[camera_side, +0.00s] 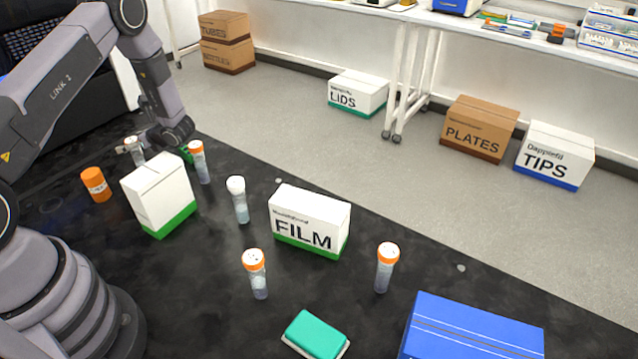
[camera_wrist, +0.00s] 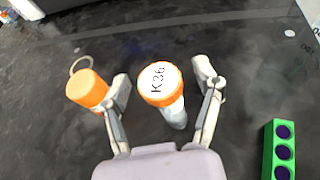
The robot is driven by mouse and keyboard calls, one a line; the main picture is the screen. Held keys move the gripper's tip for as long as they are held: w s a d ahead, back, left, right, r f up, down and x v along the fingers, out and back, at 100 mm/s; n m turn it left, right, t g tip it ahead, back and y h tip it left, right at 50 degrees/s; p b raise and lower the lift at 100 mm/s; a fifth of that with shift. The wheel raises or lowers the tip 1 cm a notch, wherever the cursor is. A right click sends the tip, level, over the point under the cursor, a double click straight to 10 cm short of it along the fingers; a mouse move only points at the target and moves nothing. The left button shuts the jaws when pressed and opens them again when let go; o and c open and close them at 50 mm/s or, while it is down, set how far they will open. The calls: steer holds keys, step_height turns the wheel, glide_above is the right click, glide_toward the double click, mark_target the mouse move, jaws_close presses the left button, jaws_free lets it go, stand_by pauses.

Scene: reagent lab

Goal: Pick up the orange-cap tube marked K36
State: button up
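The orange-cap tube marked K36 (camera_wrist: 160,82) stands upright in the wrist view, its white cap top lettered K36. My gripper (camera_wrist: 162,77) is open, with one finger on each side of the cap and a visible gap to each. In the side view my gripper (camera_side: 140,143) is low over the far left of the black table. A tube (camera_side: 135,152) there is partly hidden by the fingers, and its label is unreadable in that view.
An orange bottle (camera_wrist: 87,88) stands close by the left finger. A green rack with dark holes (camera_wrist: 283,150) lies to the right. A white-green box (camera_side: 160,195), a FILM box (camera_side: 310,222) and several other tubes stand nearer the side camera.

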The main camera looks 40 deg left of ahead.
steer(key=c, duration=0.7)
